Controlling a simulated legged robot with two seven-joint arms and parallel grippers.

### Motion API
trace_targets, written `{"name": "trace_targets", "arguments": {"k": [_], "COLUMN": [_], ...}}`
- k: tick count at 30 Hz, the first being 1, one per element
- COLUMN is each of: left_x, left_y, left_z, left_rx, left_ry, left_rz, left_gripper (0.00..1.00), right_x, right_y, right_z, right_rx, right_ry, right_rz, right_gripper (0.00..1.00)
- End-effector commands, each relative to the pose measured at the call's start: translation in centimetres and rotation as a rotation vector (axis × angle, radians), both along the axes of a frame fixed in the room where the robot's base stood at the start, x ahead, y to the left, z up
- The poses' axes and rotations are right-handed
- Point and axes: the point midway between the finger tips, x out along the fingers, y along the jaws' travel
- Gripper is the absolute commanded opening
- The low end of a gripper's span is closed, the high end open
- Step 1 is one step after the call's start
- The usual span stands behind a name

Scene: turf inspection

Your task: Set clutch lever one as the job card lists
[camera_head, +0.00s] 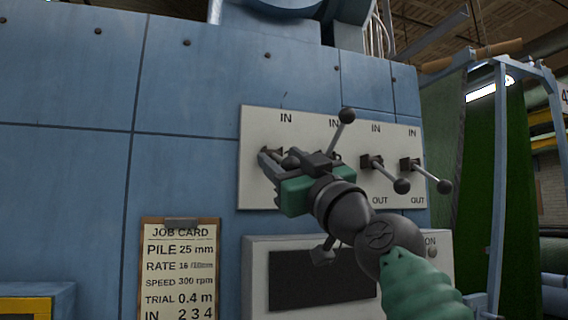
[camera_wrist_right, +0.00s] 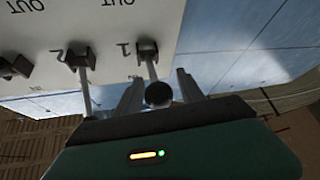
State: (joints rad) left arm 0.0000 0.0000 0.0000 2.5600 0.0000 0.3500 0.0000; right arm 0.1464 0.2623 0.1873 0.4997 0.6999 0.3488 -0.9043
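The pale lever panel (camera_head: 254,120) carries a row of clutch levers, with IN printed above and OUT below. Lever one (camera_wrist_right: 158,94), marked 1, has its dark ball knob between the fingers of my right gripper (camera_head: 290,163) in the wrist view. The fingers stand apart on both sides of it, with no clear grip. The gripper mostly hides this lever in the head view, so its exact tilt is unclear. Lever two (camera_head: 347,115) points up; levers three (camera_head: 401,186) and four (camera_head: 444,186) point down. The job card (camera_head: 180,260) reads IN 2 3 4 on its lowest visible line. My left gripper is out of view.
Lever two (camera_wrist_right: 78,62) stands close beside my right gripper in the wrist view. A light box with a dark screen (camera_head: 320,280) sits below the panel. Blue machine wall surrounds the panel. A blue frame with green turf (camera_head: 512,170) is at right.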

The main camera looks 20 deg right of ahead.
Motion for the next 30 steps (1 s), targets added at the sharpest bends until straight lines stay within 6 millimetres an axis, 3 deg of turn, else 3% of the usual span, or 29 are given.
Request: {"name": "trace_targets", "arguments": {"k": [9,13,17,24,30], "left_x": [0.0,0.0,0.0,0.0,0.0], "left_y": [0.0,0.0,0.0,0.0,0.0], "left_z": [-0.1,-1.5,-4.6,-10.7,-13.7], "left_rx": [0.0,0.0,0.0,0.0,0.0], "left_ry": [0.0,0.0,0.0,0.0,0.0], "left_rz": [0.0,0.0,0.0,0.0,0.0], "left_gripper": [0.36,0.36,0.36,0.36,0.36], "right_x": [0.1,-0.8,-3.1,-8.8,-12.5], "right_y": [0.0,-0.3,-0.9,-2.5,-3.4], "right_z": [-0.1,-1.1,-3.1,-6.9,-8.7], "right_rx": [0.0,-0.001,-0.001,-0.001,-0.001], "right_ry": [0.001,-0.001,-0.003,-0.003,0.0], "right_rz": [-0.001,-0.003,-0.005,-0.006,-0.004], "right_gripper": [0.52,0.52,0.52,0.52,0.52]}}
